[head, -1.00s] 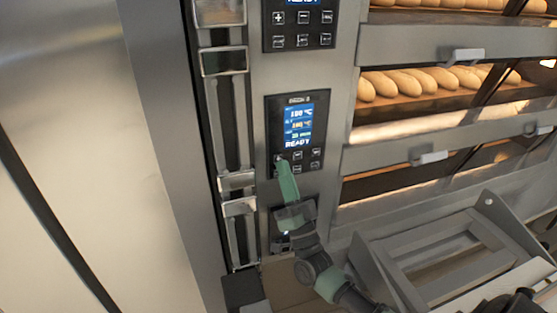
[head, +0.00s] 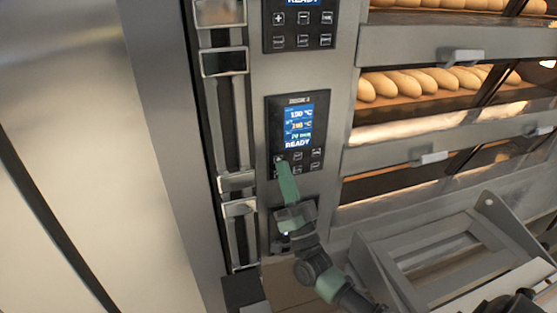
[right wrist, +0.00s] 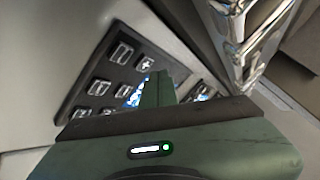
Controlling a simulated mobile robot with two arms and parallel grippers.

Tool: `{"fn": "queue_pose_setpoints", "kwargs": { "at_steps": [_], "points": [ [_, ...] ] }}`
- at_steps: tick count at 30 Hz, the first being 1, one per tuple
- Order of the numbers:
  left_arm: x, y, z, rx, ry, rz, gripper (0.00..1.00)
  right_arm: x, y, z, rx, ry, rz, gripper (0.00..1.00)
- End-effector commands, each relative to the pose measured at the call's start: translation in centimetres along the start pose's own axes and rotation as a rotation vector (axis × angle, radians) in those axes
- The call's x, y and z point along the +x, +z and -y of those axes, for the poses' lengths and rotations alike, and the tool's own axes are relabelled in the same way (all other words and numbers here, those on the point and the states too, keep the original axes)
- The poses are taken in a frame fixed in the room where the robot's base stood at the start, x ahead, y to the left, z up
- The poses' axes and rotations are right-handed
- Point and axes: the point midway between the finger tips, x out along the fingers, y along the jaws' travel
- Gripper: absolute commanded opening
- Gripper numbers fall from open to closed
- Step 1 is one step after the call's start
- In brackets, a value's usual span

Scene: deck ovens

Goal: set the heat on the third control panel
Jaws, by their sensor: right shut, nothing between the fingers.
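The control panel (head: 298,134) with a lit blue screen is in the middle of the head view, on the steel column left of the ovens. Its screen (head: 299,124) shows temperature lines, a time line and READY; the digits are small and blurred. My right gripper (head: 281,165) is shut and empty. Its green fingertips are at the panel's upper-left button, below the screen, and hide that button. I cannot tell whether they touch it. In the right wrist view the shut fingers (right wrist: 157,88) stand over the panel (right wrist: 107,85), near a plus button (right wrist: 147,63). My left gripper is not in view.
Another panel (head: 300,24) is above, cut by the top edge. Deck ovens with loaves (head: 440,80) and protruding handles are at right. A grey metal frame (head: 440,255) stands at lower right. Chrome handles (head: 224,62) line the column's left side.

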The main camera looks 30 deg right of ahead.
Motion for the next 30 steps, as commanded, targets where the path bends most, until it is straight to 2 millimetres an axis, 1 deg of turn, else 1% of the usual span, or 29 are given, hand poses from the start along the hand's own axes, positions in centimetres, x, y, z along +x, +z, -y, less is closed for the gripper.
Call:
{"fn": "queue_pose_setpoints", "kwargs": {
  "at_steps": [19,30],
  "points": [
    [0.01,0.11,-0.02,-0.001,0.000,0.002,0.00,0.01,0.00,-0.01,0.000,0.000,0.000,0.00],
    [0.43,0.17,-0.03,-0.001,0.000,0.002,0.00,0.60,0.44,-0.45,0.000,0.000,0.000,0.00]
  ]
}}
